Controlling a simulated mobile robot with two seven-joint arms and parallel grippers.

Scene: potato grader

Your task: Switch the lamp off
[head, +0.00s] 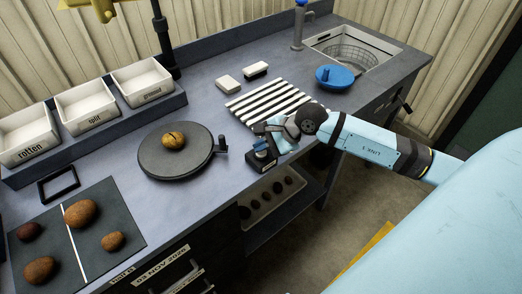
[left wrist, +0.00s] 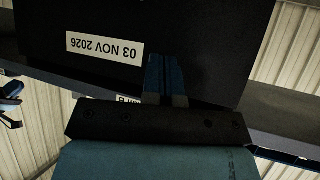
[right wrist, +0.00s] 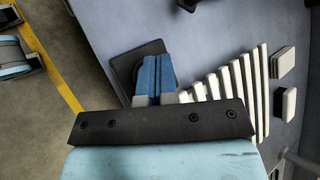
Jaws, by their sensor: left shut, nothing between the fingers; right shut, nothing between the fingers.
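The lamp's yellow head (head: 100,9) is at the top left of the head view, cut off by the frame edge. A black post (head: 163,35) stands to its right. My right gripper (head: 264,147) is shut at the counter's front edge, its blue fingertips over a small black box (head: 262,164). In the right wrist view the shut fingers (right wrist: 154,78) overlap a dark square block (right wrist: 128,66); I cannot tell whether they touch it. My left gripper (left wrist: 165,78) is shut and empty in front of a dark panel with a date label (left wrist: 105,46).
A round dark turntable (head: 170,165) carrying a potato stands left of my right gripper. A striped mat (head: 268,103), a blue round object (head: 335,77) and a sink (head: 345,47) are beyond it. White labelled bins (head: 88,106) and a potato mat (head: 115,205) are at left.

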